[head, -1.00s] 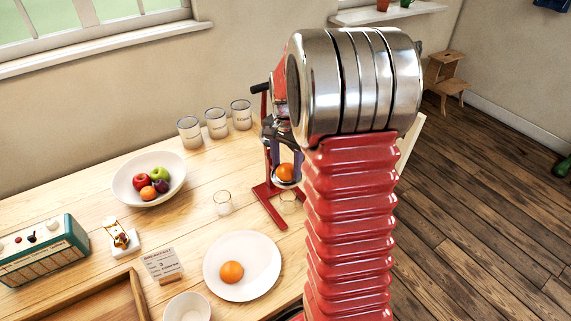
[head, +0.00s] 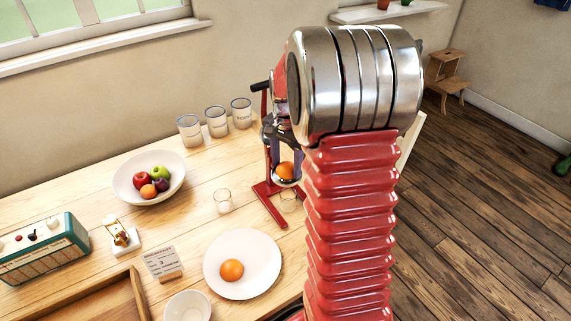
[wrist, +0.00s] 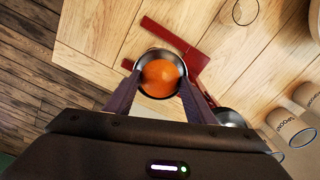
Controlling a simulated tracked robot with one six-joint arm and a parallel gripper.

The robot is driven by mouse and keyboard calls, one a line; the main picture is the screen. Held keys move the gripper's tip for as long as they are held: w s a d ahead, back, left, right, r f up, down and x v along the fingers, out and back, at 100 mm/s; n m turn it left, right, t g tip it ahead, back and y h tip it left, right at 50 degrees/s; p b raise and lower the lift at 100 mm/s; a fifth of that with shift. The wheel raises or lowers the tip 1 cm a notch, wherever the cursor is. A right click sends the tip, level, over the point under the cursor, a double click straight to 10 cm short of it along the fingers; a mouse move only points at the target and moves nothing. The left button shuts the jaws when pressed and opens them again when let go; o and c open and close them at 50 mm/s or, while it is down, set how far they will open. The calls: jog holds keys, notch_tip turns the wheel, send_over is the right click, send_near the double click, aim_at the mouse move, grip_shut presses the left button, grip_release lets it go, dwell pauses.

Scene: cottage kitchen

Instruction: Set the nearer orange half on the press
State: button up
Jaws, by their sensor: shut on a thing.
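One orange half (wrist: 162,76) is between the fingers of my gripper (wrist: 161,82) in the wrist view, shut on it. It lies over the round metal cup of the press, whose rim rings it in that view; I cannot tell whether it rests fully in the cup. In the head view the orange half (head: 286,170) shows at the red press (head: 268,206), partly behind my arm, which hides much of the press. The other orange half (head: 232,270) lies on a white plate (head: 262,286) nearer the table's front.
A small glass (head: 223,200) stands left of the press, and another glass (head: 288,196) is under the cup. Three canisters (head: 216,122) stand behind by the wall. A fruit bowl (head: 124,190), a card (head: 160,262) and a wooden tray (head: 136,290) are on the left.

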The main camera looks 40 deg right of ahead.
aim_at(286, 164)
jog(key=shift+f, duration=0.55)
dwell(0.4)
jog(key=o, duration=0.4)
notch_tip(286, 164, up, 11)
dwell(1.6)
dwell(0.8)
